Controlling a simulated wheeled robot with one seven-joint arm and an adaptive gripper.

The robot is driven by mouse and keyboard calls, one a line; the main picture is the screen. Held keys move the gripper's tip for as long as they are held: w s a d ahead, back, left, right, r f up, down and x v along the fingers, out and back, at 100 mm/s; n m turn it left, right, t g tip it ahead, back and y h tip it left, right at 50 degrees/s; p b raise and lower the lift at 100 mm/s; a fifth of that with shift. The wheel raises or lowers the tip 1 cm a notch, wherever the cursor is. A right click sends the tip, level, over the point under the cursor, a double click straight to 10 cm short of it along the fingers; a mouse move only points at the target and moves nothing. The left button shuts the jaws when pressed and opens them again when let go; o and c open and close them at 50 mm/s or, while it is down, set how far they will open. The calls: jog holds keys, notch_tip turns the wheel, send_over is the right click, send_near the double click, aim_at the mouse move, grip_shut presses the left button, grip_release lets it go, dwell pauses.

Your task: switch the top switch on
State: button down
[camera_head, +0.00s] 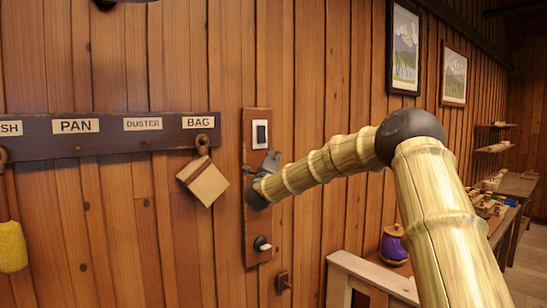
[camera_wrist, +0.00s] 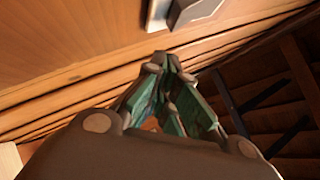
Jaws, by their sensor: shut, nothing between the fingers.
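The top switch (camera_head: 260,134) is a white plate with a dark rocker, near the upper end of a narrow vertical wooden board (camera_head: 257,116) on the wall. In the wrist view a pale plate with a grey raised part (camera_wrist: 190,12), likely this switch, shows at the top edge, partly cut off. My gripper (camera_head: 271,158) is just below the top switch, in front of the board. Its fingers show in the wrist view (camera_wrist: 172,62), closed together and empty. My gripper and arm hide the board's middle.
A round white-and-dark control (camera_head: 262,243) sits low on the board, with a small wooden peg block (camera_head: 283,282) below. Left is a labelled hook rail (camera_head: 100,145) with a hanging tan bag-like block (camera_head: 203,181). A purple jar (camera_head: 393,245) and a workbench (camera_head: 510,187) stand right.

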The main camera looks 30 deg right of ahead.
aim_at(262, 134)
jog(key=shift+w+a+r+p, duration=0.15)
jog(key=shift+w+r+p, duration=0.65)
jog(key=shift+w, duration=0.25)
jog(key=shift+f+b, duration=0.1)
jog(key=shift+b, duration=0.5)
